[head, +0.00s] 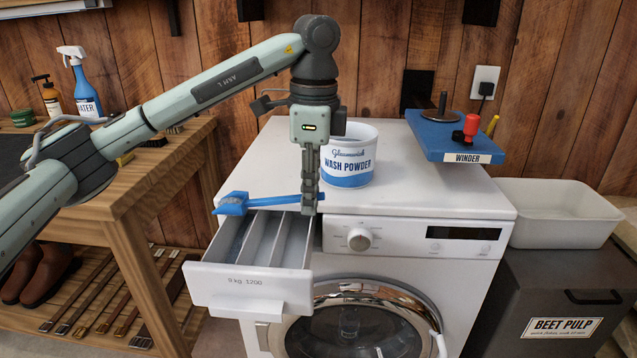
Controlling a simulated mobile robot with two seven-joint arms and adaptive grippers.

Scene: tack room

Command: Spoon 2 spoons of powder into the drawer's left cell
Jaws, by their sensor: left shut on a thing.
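The wash powder tub (350,157), white with a blue label, stands on the washing machine's top (425,190), partly behind my left gripper. The white detergent drawer (252,287) is pulled out at the machine's front left, and dividers split it into several cells. My left gripper (309,205) points down above the drawer's back right part and is shut on the handle of a blue spoon (232,205). The spoon lies about level, its bowl end to the left, above the drawer's left side. I cannot tell whether powder is in the spoon or in the left cell. My right gripper is not in view.
A blue winder (455,138) stands at the machine's back right. A white tray (552,213) sits on the beet pulp bin (560,295) at the right. A wooden bench (150,185) with bottles is at the left. The machine's top right front is clear.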

